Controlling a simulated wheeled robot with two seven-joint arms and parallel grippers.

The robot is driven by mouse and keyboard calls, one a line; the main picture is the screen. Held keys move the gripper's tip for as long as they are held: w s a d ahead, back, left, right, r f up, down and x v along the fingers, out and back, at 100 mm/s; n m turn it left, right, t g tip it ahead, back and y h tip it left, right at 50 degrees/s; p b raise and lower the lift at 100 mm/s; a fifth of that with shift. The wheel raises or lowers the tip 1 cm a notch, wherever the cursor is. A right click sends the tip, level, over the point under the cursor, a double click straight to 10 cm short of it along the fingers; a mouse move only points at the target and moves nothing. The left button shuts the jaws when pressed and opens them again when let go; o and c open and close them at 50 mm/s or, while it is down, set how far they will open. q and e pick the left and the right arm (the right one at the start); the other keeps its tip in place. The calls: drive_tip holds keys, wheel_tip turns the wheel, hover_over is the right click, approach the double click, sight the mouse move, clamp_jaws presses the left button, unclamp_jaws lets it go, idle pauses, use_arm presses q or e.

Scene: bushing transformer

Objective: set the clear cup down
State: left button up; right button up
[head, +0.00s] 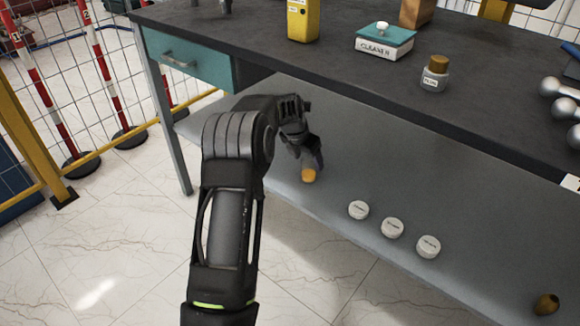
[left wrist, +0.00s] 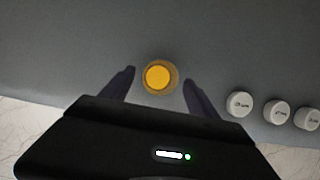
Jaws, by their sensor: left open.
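The clear cup (left wrist: 174,86) shows in the left wrist view as a see-through rim around an orange-yellow round centre. In the head view the cup (head: 309,175) appears as a small orange shape on the grey lower shelf, partly hidden by my gripper. My left gripper (left wrist: 159,77) is open, with one finger on each side of the cup and a visible gap at both sides. In the head view my left gripper (head: 312,160) reaches down to the cup under the tabletop. My right gripper is not in view.
Three white round lids (head: 392,228) stand in a row on the lower shelf (head: 340,140), right of the cup. A brown-gold piece (head: 546,304) lies farther right. The dark tabletop (head: 340,70) overhangs the shelf; a small brown-capped bottle (head: 435,74) stands on it.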

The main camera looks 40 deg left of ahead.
use_arm(q)
drive_tip(key=p+v, duration=0.2)
drive_tip(key=v, duration=0.3)
drive_tip(key=s+p, duration=0.2)
drive_tip(key=s, duration=0.9)
drive_tip(key=shift+s+d+f, duration=0.15)
drive_tip(key=shift+s+f, duration=0.15)
drive_tip(key=shift+s, duration=0.05)
